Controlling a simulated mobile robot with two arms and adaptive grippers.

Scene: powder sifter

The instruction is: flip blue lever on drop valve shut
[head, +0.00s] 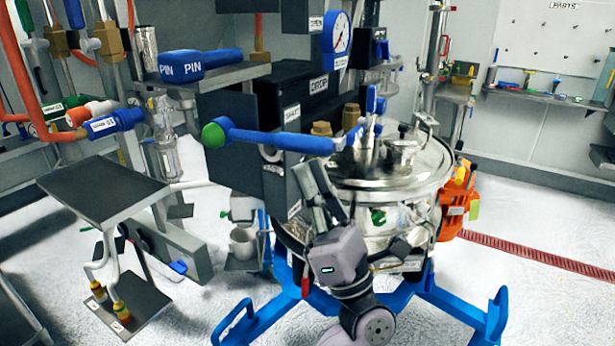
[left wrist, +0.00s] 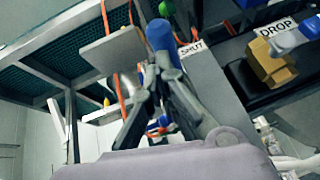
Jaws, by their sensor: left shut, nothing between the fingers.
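The blue lever (head: 270,139) with a green round end (head: 213,135) lies nearly level across the front of the dark drop valve box (head: 283,88) in the head view. A DROP label (head: 319,84) and a SHUT label (head: 292,113) are on the box, above the lever. My left gripper (head: 319,185) is shut and empty, below the lever's right half and in front of the steel vessel. In the left wrist view, my left gripper (left wrist: 148,78) has a blue bar (left wrist: 160,36) close by its fingertips. I cannot tell whether they touch. My right gripper is not in view.
The round steel vessel (head: 385,170) stands on a blue frame (head: 450,305) at the right. A blue PIN handle (head: 200,64) and a grey shelf (head: 100,190) are at the left. Brass blocks (head: 321,128) sit behind the lever. Open floor (head: 555,270) lies at the right.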

